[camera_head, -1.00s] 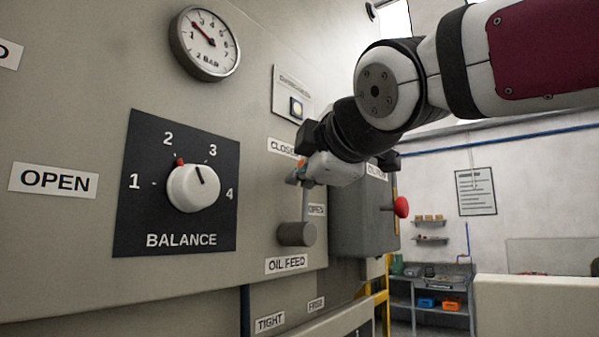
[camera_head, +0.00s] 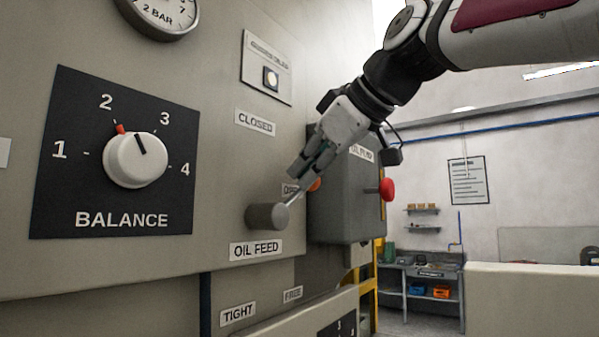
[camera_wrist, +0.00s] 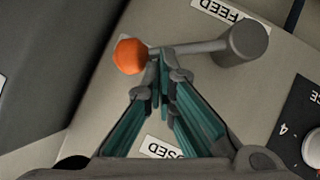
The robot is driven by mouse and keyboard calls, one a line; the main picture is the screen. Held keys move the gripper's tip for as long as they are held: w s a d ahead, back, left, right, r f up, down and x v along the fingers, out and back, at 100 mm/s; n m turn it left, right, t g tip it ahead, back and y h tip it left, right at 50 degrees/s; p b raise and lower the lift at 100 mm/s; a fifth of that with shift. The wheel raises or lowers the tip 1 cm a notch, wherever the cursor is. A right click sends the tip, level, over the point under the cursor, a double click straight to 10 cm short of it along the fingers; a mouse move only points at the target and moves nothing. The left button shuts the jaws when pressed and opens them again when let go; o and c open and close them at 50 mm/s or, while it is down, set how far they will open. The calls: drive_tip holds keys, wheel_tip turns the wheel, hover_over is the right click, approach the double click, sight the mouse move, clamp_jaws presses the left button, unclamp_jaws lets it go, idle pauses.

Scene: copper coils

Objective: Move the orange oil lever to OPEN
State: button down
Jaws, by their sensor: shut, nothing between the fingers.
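The oil feed lever has a grey round hub (camera_head: 267,216) and a thin arm that slopes up and right to an orange knob (camera_head: 315,184). The partly hidden OPEN label (camera_head: 289,189) is beside the arm; the CLOSED label (camera_head: 255,122) is higher up. My gripper (camera_head: 299,172) is shut and empty, reaching down from the upper right in front of the lever. In the wrist view, its fingertips (camera_wrist: 167,64) are at the lever arm close to the orange knob (camera_wrist: 130,56), apparently touching the arm. The hub (camera_wrist: 240,43) is to the right.
A grey box (camera_head: 345,205) with a red button (camera_head: 387,189) juts out just right of the lever. The BALANCE dial (camera_head: 136,160) is on the panel to the left.

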sight(314, 187)
drive_tip(key=shift+w+d+f+m+g+y+b, duration=0.35)
drive_tip(key=shift+w+f+m+g+b, duration=0.1)
drive_tip(key=shift+w+f+m+g, duration=0.15)
drive_tip(key=shift+w+d+f+m+g+y+b, duration=0.35)
drive_tip(key=shift+f+m+g+b, duration=0.15)
drive_tip(key=shift+f+g, duration=0.15)
drive_tip(key=shift+w+f, duration=0.1)
drive_tip(key=shift+f, duration=0.25)
drive_tip(key=shift+d+f+b, duration=0.1)
drive_tip(key=shift+f+b, duration=0.05)
drive_tip(key=shift+b, duration=0.2)
